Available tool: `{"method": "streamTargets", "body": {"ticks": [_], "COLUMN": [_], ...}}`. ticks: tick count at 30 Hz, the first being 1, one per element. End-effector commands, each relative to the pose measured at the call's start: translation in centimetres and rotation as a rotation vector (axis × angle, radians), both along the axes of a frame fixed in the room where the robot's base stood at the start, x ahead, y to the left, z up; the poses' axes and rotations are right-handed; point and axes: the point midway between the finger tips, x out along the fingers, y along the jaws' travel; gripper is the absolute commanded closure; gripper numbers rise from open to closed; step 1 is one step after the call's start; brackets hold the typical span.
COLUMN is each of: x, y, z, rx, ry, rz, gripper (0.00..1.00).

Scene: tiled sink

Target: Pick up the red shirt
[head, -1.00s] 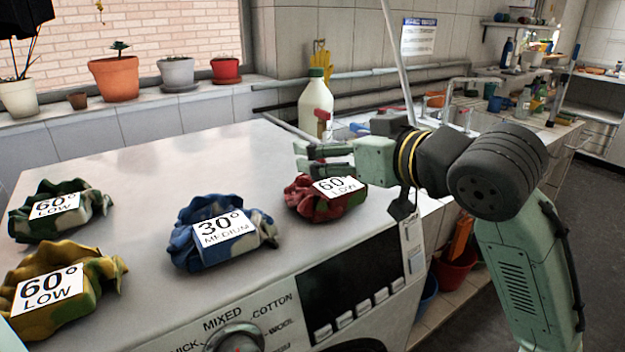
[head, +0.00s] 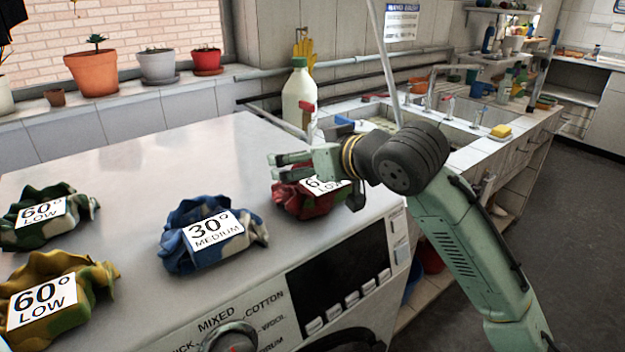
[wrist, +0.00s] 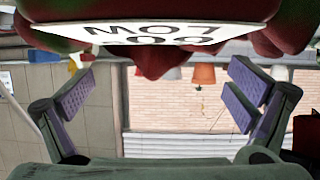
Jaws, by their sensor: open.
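The red shirt (head: 291,203) is a crumpled bundle on top of the washing machine (head: 130,185), near its right end. It bears a white label reading 60° LOW. My gripper (head: 279,167) is open, just above and behind the label in the head view, its fingers pointing left. It hides part of the label. In the wrist view the red shirt (wrist: 152,62) and its label fill the top edge, upside down. The gripper's two purple-padded fingers (wrist: 158,100) are spread apart there, with no cloth held between them.
A blue bundle (head: 183,238) lies left of the red one; green (head: 75,212) and yellow (head: 85,275) bundles lie farther left. A white bottle (head: 299,98) stands behind my gripper. Flower pots (head: 93,72) line the sill. The machine's back middle is clear.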

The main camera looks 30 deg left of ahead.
Motion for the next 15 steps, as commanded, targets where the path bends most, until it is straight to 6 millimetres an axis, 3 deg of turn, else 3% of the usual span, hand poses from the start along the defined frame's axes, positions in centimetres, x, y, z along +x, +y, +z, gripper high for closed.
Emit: {"method": "streamTargets", "body": {"ticks": [9,15], "x": [0.25,0.23], "y": [0.56,0.54], "z": [-0.33,-0.3], "rx": [0.0,0.0], "ry": [0.0,0.0], "rz": [-0.001,-0.001], "gripper": [0.01,0.15]}}
